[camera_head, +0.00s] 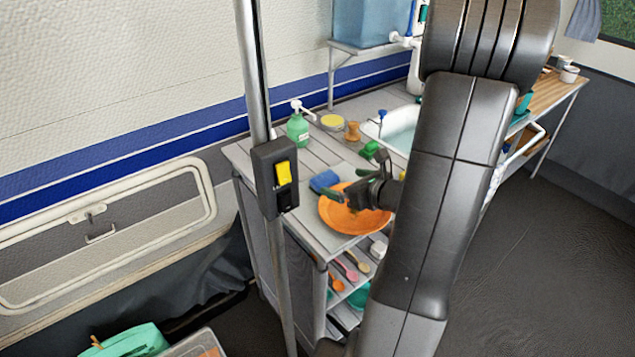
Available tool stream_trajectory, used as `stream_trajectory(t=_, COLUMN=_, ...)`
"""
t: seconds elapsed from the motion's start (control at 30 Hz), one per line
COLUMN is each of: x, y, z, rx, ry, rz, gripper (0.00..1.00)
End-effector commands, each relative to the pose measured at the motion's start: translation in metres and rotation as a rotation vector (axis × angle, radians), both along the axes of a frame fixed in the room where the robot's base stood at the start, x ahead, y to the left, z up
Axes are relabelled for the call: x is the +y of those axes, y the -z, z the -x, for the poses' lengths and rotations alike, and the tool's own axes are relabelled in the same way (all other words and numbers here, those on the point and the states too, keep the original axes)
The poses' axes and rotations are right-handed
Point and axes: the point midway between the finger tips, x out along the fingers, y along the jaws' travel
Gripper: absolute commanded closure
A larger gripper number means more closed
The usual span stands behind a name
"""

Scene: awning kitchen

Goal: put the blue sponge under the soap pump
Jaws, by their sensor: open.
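The blue sponge (324,181) lies on the grey slatted counter, just left of my gripper and by the far left edge of an orange plate. The soap pump (298,129) is a green bottle with a white pump head. It stands upright on the counter, behind and left of the sponge, with bare counter between them. My gripper (352,182) is open, over the orange plate and close to the sponge. I cannot tell whether a finger touches the sponge. My arm hides part of the plate and counter.
The orange plate (345,217) lies under my gripper. A green block (369,149), a yellow-topped tin (332,122) and a small brown item (352,131) stand near the sink (398,127). A metal pole (262,105) with a switch box rises left of the counter.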

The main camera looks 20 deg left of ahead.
Motion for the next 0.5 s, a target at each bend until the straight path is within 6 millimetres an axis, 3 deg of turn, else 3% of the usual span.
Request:
stream_trajectory(t=0.17, x=0.026, y=0.013, z=-0.015, rx=0.001, ry=-0.003, rz=-0.001, gripper=0.05)
stream_trajectory(t=0.5, x=0.05, y=0.023, z=-0.028, rx=0.002, ry=-0.002, rz=0.0, gripper=0.05)
